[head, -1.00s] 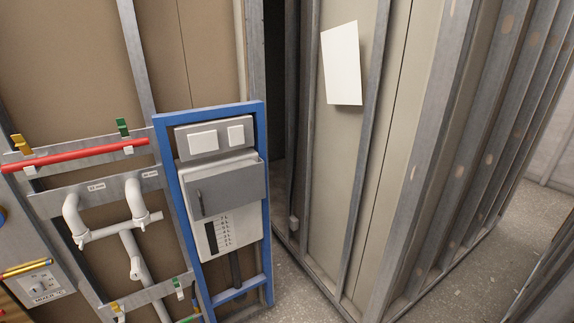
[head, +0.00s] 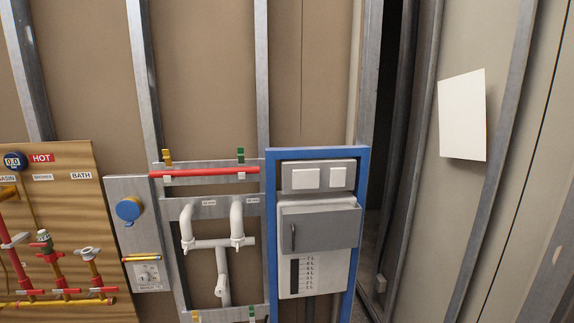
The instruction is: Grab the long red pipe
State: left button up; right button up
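A long red pipe (head: 205,172) lies level across the upper metal rail (head: 220,165) of a frame, left of the middle in the head view. It rests in white clips, with a yellow clip (head: 167,157) near its left end and a green clip (head: 240,155) near its right end. Neither of my grippers shows in the view.
White drain pipes (head: 220,243) hang below the red pipe. A blue-framed cistern unit (head: 363,200) stands to its right. A wooden board (head: 100,200) with red pipes and valves is at the left, beside a grey panel (head: 128,260). A white sheet (head: 462,115) hangs at right.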

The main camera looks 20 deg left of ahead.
aim_at(249, 170)
jog(key=u, duration=1.3)
